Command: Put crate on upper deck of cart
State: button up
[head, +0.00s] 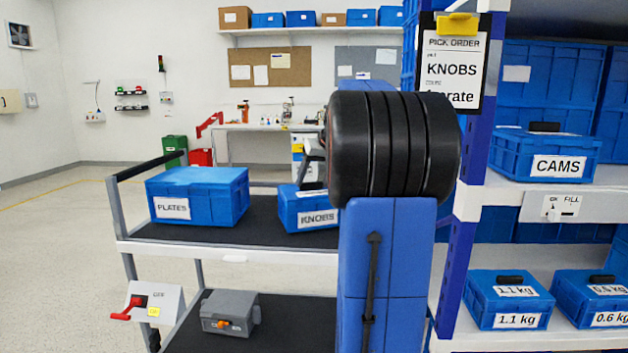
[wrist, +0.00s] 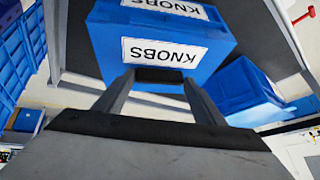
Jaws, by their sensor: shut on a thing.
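The blue KNOBS crate (head: 305,209) is over the dark upper deck (head: 262,235) of the cart, at its right part; I cannot tell whether it rests on the deck or hangs just above it. My arm hides its right side in the head view. In the wrist view the KNOBS crate (wrist: 215,55) fills the upper middle, with upside-down labels. My gripper (wrist: 159,76) is shut on the black handle of this crate. In the head view the gripper is mostly hidden behind my arm.
A blue PLATES crate (head: 205,193) stands on the upper deck to the left, with a gap between. The lower deck holds a grey box (head: 230,313). A shelf rack (head: 470,200) at right holds a CAMS crate (head: 545,155) and weight-marked crates. A pick order sign (head: 453,70) reads KNOBS.

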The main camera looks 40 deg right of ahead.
jog(key=o, duration=1.9)
jog(key=v, duration=1.2)
jog(key=shift+r, duration=0.1)
jog(key=s+a+f+n, duration=0.15)
jog(key=a+f, duration=0.25)
jog(key=a, duration=0.5)
jog(key=s+a+f+g+y, duration=0.1)
jog(key=s+a+f, duration=0.25)
jog(key=a, duration=0.55)
jog(key=s+a+f+n, duration=0.1)
jog(key=s+a+f, duration=0.1)
jog(key=a+f, duration=0.5)
jog(key=s+a+f, duration=0.4)
jog(key=s+f, duration=0.1)
jog(key=s+a+f+n, duration=0.1)
jog(key=s+a+f, duration=0.4)
jog(key=s+a+f+n, duration=0.1)
jog(key=s+a+f, duration=0.4)
jog(key=f, duration=0.1)
jog(key=shift+s+a+n+g, duration=0.15)
jog(key=shift+n+g, duration=0.1)
jog(key=shift+g, duration=0.05)
jog(key=shift+r, duration=0.1)
